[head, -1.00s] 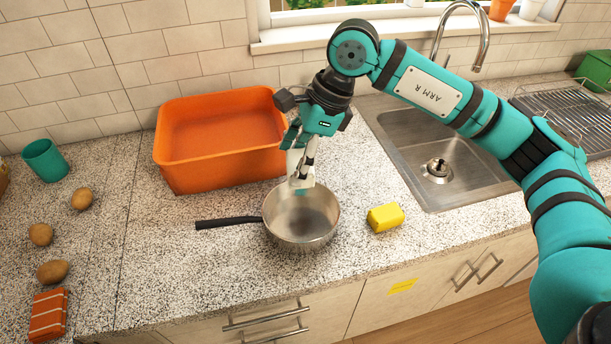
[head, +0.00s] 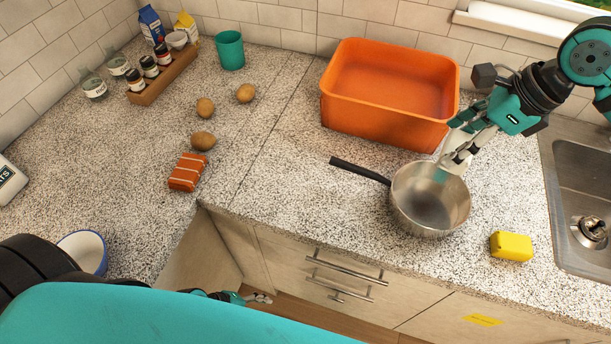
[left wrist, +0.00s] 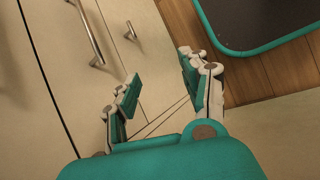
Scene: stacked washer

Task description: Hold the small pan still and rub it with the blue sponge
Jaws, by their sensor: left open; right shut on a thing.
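The small pan (head: 432,208), steel with a black handle (head: 360,170) pointing left, stands upright on the speckled counter in the head view. My right gripper (head: 455,162) is shut on the pan's far rim. My left arm crosses the bottom left of the head view. My left gripper (head: 258,298) is low in front of the cabinet doors, below the counter and well away from the pan. In the left wrist view my left gripper (left wrist: 160,88) is open and empty. I see no blue sponge; a yellow block (head: 511,246) lies right of the pan.
An orange tub (head: 385,125) stands behind the pan, and the sink (head: 590,185) is to the right. Several potatoes (head: 204,108), a striped orange packet (head: 188,172), a teal cup (head: 229,50) and a blue-rimmed bowl (head: 88,250) are left. Bare counter lies between.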

